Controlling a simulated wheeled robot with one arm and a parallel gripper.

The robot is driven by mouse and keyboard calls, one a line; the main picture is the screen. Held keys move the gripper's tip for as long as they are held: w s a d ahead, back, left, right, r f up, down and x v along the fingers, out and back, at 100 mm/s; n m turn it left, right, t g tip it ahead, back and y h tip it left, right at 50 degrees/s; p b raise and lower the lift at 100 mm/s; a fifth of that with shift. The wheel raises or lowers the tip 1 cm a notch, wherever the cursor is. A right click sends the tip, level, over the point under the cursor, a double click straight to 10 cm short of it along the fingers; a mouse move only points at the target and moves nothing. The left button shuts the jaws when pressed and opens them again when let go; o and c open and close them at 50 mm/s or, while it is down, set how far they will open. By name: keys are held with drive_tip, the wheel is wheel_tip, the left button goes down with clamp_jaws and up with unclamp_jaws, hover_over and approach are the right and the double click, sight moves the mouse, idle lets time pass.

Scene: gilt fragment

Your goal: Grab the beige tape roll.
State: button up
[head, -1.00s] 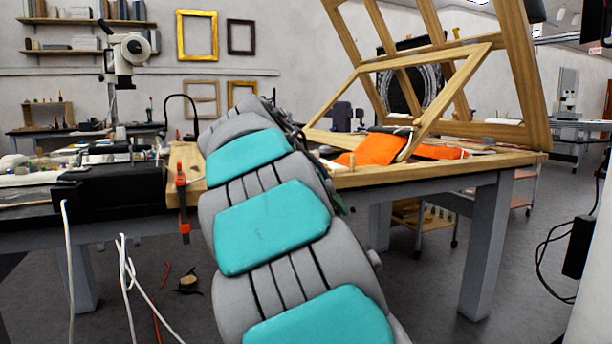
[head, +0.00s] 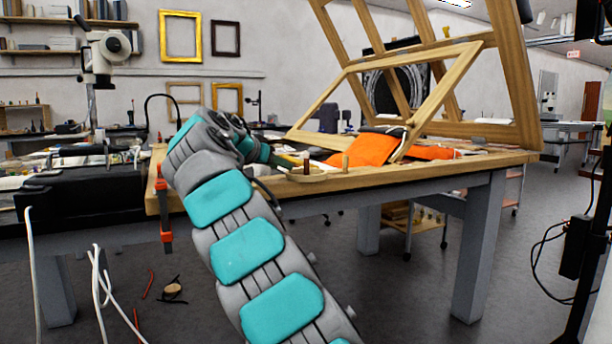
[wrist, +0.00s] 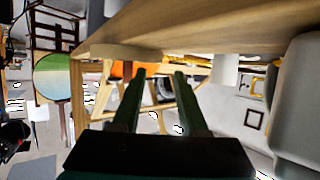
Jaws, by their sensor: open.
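In the wrist view, where the scene is upside down, a low beige round thing (wrist: 118,52) rests on the wooden tabletop, left of the fingertips; it looks like the tape roll, but I cannot be sure. In the head view I cannot pick the roll out clearly; my arm and small items at the table edge crowd that spot. My gripper (wrist: 158,76) is open, its two dark green fingers apart with nothing between them. In the head view the gripper (head: 277,159) is low over the table's near left part, pointing right.
The wooden table (head: 430,172) carries orange cloth (head: 362,149), a small dark red bottle (head: 306,163) and a large tilted wooden easel frame (head: 425,90). A red-orange clamp (head: 164,205) grips the left corner. A white cylinder (wrist: 225,70) stands right of the fingers. A beige-and-black item (head: 172,289) lies on the floor.

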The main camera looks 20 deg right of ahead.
drive_tip(key=x, duration=0.5)
drive_tip(key=shift+p, duration=0.3)
drive_tip(key=shift+c, duration=0.2)
clamp_jaws()
